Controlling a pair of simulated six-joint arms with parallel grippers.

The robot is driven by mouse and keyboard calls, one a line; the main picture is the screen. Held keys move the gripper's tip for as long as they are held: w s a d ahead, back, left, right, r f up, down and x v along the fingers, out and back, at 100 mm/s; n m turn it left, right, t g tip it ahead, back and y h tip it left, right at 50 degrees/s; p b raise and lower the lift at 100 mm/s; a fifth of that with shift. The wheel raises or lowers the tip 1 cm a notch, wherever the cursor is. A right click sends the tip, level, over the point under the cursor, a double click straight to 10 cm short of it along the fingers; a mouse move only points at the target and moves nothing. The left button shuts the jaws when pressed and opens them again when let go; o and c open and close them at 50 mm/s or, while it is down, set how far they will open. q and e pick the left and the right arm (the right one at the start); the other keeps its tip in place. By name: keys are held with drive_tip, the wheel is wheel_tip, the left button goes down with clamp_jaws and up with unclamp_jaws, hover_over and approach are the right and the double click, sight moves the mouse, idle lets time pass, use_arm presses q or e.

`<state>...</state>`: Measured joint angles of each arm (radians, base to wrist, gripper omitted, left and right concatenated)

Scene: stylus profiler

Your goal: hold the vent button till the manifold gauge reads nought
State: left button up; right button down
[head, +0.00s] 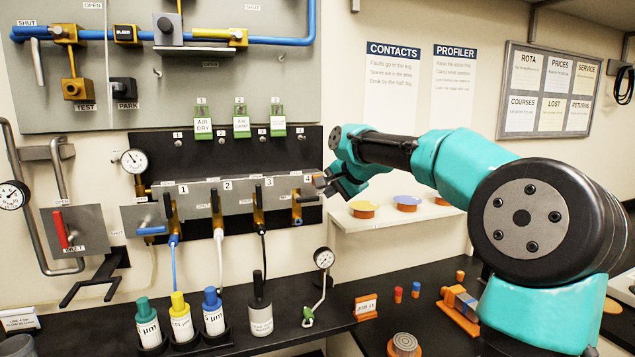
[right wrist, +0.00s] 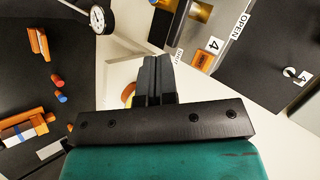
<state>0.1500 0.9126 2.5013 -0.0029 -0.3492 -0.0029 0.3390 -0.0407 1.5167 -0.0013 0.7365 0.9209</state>
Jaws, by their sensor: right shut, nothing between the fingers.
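The manifold is a grey bar (head: 200,194) with several numbered valves on a black backboard. A round white gauge (head: 134,160) sits at its left end; its needle reading is too small to tell. An orange block with small unreadable lettering, probably the vent button, shows near the "4" label in the right wrist view (right wrist: 203,60). In the head view it is mostly hidden by my right gripper (head: 327,186). That gripper is shut and empty at the manifold's right end. In the right wrist view its fingers (right wrist: 157,72) appear apart from the orange block. My left gripper is not in view.
A white shelf (head: 400,215) with orange discs stands right of the manifold. Below, the black bench holds colour-capped bottles (head: 182,318), a second gauge (head: 324,257) and small orange parts (head: 460,305). A red-handled valve (head: 62,228) is at left.

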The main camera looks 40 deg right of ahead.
drive_tip(key=w+d, duration=0.3)
drive_tip(key=w, duration=0.4)
drive_tip(key=shift+d, duration=0.25)
drive_tip(key=shift+w, duration=0.15)
idle(1.8)
drive_tip(key=shift+w+d, duration=0.2)
drive_tip(key=shift+w, duration=0.1)
drive_tip(key=shift+w+d, duration=0.15)
drive_tip(key=shift+w, duration=0.2)
idle(0.9)
drive_tip(key=shift+s, duration=0.15)
idle(1.5)
drive_tip(key=shift+s+a, duration=0.35)
drive_tip(key=shift+s, duration=0.25)
drive_tip(key=shift+s, duration=0.1)
drive_tip(key=shift+s+a, duration=0.4)
drive_tip(key=shift+s, duration=0.3)
drive_tip(key=shift+s+a, duration=0.35)
drive_tip(key=shift+s, duration=0.4)
drive_tip(key=shift+s+a, duration=0.4)
drive_tip(key=shift+s, duration=0.3)
